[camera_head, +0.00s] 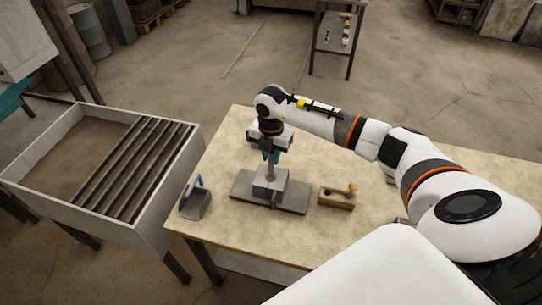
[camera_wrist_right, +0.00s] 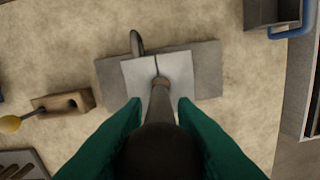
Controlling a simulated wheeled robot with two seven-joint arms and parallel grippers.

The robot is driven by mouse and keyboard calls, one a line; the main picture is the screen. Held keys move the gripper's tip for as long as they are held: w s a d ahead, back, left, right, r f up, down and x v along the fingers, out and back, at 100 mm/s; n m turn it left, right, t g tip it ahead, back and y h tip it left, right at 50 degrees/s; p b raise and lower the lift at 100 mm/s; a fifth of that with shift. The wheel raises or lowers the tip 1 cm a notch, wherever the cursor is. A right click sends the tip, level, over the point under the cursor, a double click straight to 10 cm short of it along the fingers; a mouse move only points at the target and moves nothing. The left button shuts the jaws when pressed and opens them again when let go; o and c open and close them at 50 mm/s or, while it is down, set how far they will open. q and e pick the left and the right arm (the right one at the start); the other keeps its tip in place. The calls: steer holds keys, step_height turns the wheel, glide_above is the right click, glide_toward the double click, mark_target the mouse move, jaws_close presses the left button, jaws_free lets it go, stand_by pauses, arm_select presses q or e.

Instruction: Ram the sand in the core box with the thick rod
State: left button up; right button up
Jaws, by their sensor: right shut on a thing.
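The grey core box (camera_head: 270,183) stands on a dark flat plate (camera_head: 242,186) near the middle of the table. My right gripper (camera_head: 271,157) is above the core box, pointing down, shut on the thick rod (camera_head: 271,171). In the right wrist view the rod (camera_wrist_right: 160,97) runs away between the green fingers, its far end over the middle of the light box top (camera_wrist_right: 137,72), at its seam. I cannot tell whether the rod touches sand; no sand shows clearly. A curved dark clamp or handle (camera_wrist_right: 136,42) sits at the box's edge. My left gripper is not in view.
A wooden block with holes and a round-ended tool (camera_head: 337,199) lies right of the plate. A grey scoop-like container with a blue handle (camera_head: 195,200) stands left, near the table (camera_head: 222,228) edge. A slatted, wide bin (camera_head: 150,232) stands further left.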

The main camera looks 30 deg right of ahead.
steer(key=shift+r, duration=0.35)
steer(key=shift+r, duration=0.1)
step_height(320, 180, up, 6)
steer(key=p, duration=0.4)
stand_by(0.4)
